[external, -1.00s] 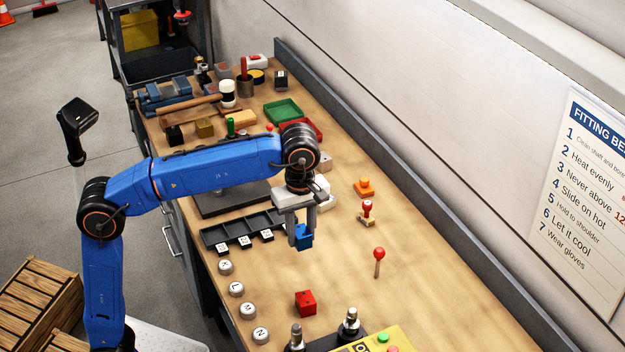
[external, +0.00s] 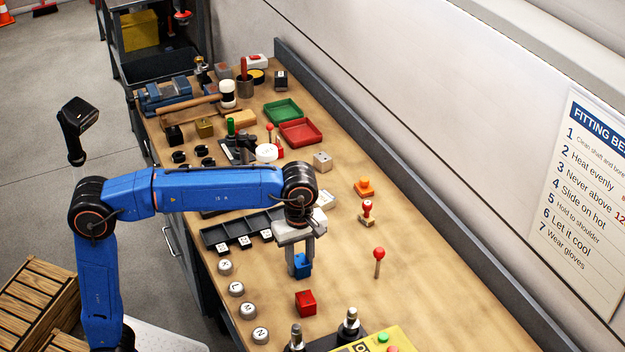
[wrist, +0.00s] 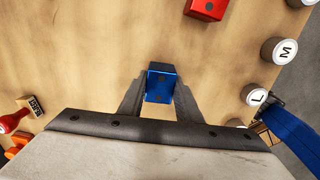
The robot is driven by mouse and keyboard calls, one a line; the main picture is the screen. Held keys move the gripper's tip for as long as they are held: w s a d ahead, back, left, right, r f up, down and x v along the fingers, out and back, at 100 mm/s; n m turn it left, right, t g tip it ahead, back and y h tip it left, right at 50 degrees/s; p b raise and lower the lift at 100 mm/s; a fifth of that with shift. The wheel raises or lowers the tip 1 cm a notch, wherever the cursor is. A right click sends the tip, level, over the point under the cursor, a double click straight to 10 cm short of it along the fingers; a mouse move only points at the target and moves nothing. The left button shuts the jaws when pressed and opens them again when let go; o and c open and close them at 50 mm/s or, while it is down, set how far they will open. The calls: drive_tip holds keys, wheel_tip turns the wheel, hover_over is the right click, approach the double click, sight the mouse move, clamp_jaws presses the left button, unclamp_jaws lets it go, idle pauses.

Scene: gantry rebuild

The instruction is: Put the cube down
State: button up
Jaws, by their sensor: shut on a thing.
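The blue cube (external: 303,265) is held between the fingers of my gripper (external: 301,262), which is shut on it and points down over the bench. In the wrist view the blue cube (wrist: 160,85) sits between the two fingertips (wrist: 160,92), with dark dots on its faces. In the external view it is low over the wooden bench, just behind the red cube; I cannot tell whether its underside touches the wood. The red cube (external: 306,303) stands apart on the bench, and it also shows at the top of the wrist view (wrist: 207,8).
White lettered knobs, such as the L knob (external: 236,289), line the bench's left edge. A dark compartment tray (external: 215,236) lies behind my gripper. A red-topped peg (external: 379,254) and a stamp (external: 367,213) stand to the right. Bare wood lies right of the cubes.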

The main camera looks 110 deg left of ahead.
sight(299, 260)
drive_tip(key=o, duration=1.2)
drive_tip(key=shift+f, duration=0.1)
wheel_tip(299, 260, up, 12)
drive_tip(key=shift+r, duration=0.15)
drive_tip(key=shift+d, duration=0.1)
